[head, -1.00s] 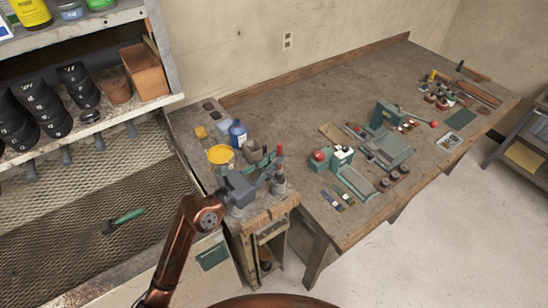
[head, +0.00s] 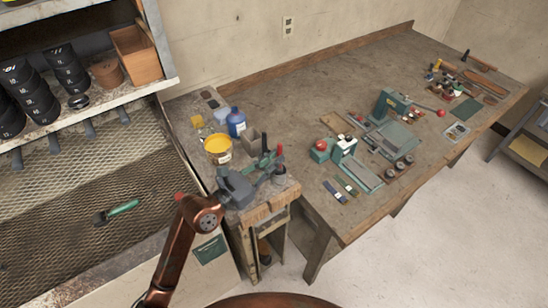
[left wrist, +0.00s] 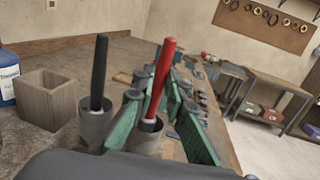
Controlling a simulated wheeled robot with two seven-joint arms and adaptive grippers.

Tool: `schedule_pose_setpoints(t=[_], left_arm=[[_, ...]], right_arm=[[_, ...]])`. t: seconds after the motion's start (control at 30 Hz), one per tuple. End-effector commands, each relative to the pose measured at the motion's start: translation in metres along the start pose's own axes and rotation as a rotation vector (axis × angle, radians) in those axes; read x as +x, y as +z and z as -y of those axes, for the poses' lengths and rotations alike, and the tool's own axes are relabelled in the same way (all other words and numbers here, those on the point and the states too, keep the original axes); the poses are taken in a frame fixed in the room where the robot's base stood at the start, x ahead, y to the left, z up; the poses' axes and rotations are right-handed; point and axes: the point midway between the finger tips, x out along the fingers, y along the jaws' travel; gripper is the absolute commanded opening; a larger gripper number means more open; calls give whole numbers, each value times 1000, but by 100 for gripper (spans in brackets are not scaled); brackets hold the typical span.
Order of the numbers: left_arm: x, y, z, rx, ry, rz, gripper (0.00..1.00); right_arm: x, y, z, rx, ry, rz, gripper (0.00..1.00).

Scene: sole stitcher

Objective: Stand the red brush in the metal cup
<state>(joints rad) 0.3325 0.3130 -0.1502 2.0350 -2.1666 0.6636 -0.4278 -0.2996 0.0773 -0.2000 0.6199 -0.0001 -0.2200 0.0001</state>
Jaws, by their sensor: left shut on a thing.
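My left gripper (head: 266,161) is over the corner of the bench, its green fingers (left wrist: 192,130) on both sides of the red brush (left wrist: 162,78) in the left wrist view. The gripper is shut on the brush. The brush is nearly upright with a slight tilt; its red end (head: 280,149) shows in the head view. Its lower end is at the mouth of a grey metal cup (left wrist: 146,141) and seems inside the rim; how deep is hidden. The cup also shows in the head view (head: 279,177). My right gripper is not in view.
A black-handled brush (left wrist: 98,75) stands in a second metal cup (left wrist: 93,128) close by. A square wooden holder (left wrist: 48,100), a blue bottle (head: 236,123) and a yellow-topped can (head: 217,148) stand behind. Machines (head: 345,150) occupy the bench to the right.

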Motion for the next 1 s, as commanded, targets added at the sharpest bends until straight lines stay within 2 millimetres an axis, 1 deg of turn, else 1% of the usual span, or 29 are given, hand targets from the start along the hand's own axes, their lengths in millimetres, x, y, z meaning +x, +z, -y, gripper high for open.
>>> schedule_pose_setpoints(t=[0.13,0.17,0.4,0.47,0.77,0.87,0.97,1.0], left_arm=[[0,0,0,0,0,0,0],[0,0,0,0,0,0,13],[0,0,0,0,0,0,29],[0,0,0,0,0,0,32],[-2,0,0,0,0,-1,32],[-11,-1,-1,0,1,-2,32],[-28,-2,-1,1,2,-3,32],[-36,-2,0,1,2,-3,32]], right_arm=[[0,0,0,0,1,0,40],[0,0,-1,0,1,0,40],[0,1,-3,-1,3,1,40],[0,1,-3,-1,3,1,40],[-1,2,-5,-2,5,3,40],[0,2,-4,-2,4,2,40],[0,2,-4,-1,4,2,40],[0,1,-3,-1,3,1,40]])
